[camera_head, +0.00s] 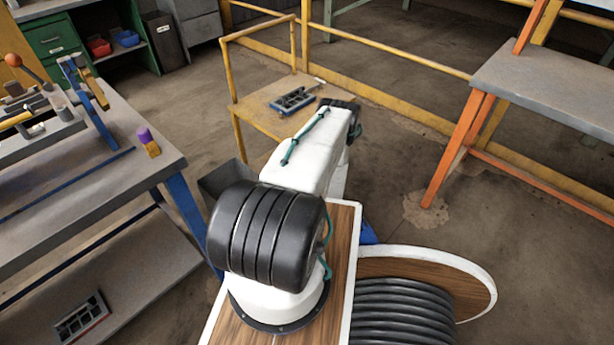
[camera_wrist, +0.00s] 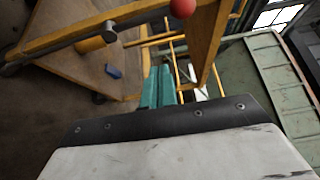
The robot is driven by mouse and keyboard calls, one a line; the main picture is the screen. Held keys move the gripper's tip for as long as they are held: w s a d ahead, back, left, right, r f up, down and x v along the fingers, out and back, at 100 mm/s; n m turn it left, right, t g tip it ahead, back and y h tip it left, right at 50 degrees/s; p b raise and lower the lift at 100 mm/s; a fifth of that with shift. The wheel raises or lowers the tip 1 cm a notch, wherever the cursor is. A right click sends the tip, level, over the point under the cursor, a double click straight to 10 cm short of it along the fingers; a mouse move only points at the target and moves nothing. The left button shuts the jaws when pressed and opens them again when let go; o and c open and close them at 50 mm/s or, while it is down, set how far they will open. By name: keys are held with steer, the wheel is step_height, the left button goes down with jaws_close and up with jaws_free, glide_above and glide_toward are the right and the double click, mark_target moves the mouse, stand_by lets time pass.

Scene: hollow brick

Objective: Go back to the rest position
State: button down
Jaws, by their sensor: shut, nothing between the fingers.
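My gripper shows in the wrist view as two teal fingers (camera_wrist: 159,86) beyond a dark plate with screws. The fingers lie close together, with nothing seen between them. In the head view my white arm reaches forward, its dark wrist end beside a yellow cart (camera_head: 257,116), and the fingers are hidden. A dark item with open cells (camera_head: 293,100) lies on the cart top, left of the wrist and apart from it.
A workbench (camera_head: 115,182) with tools and a purple-and-yellow block (camera_head: 148,141) stands at left. Another dark celled item (camera_head: 80,318) lies on its lower shelf. An orange-legged table (camera_head: 550,85) stands at right. Bare floor separates it from my base.

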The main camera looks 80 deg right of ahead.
steer(key=shift+s+a+f, duration=0.1)
steer(key=shift+s+a, duration=0.2)
steer(key=shift+a, duration=0.25)
